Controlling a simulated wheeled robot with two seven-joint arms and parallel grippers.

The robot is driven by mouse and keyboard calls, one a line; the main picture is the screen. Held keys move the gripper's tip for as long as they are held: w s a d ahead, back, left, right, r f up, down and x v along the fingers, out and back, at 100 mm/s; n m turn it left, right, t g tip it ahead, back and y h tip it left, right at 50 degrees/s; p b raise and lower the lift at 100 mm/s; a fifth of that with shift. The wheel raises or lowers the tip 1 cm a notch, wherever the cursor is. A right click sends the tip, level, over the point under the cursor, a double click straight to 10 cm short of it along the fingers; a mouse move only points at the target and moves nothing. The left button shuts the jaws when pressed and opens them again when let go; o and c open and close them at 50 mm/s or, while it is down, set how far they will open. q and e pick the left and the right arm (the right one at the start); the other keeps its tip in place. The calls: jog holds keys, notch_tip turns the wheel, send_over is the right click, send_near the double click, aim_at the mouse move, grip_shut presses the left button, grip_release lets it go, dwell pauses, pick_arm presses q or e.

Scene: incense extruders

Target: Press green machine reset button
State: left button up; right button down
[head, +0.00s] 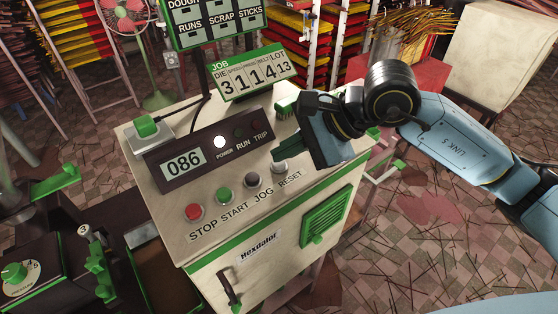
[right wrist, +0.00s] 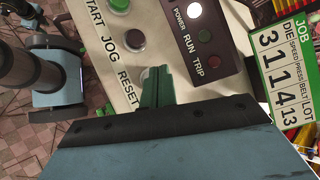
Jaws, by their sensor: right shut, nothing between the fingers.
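The green-trimmed machine's cream control panel (head: 225,235) has a row of buttons labelled STOP, START, JOG and RESET. The reset button (head: 279,168) is a pale button at the right end of the row, above its RESET label. My right gripper (head: 284,153) is shut and empty, its green fingertips right over the reset button and covering part of it. In the right wrist view the fingertips (right wrist: 155,84) hide most of the button beside the word RESET. I cannot tell whether they touch it. My left gripper is not in view.
The red stop button (head: 194,212), green start button (head: 225,195) and dark jog button (head: 253,180) sit left of reset. Behind them stands a dark display box (head: 185,163) reading 086 with its power lamp lit. A JOB number sign (head: 252,75) stands at the back.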

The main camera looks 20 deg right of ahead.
jog(key=shift+f+b, duration=0.35)
jog(key=shift+b, duration=0.05)
jog(key=shift+r, duration=0.1)
dwell(0.6)
jog(key=shift+r+p, duration=0.4)
jog(key=shift+r, duration=0.4)
jog(key=shift+r+p, duration=1.3)
jog(key=shift+r, duration=1.3)
jog(key=shift+f, duration=0.1)
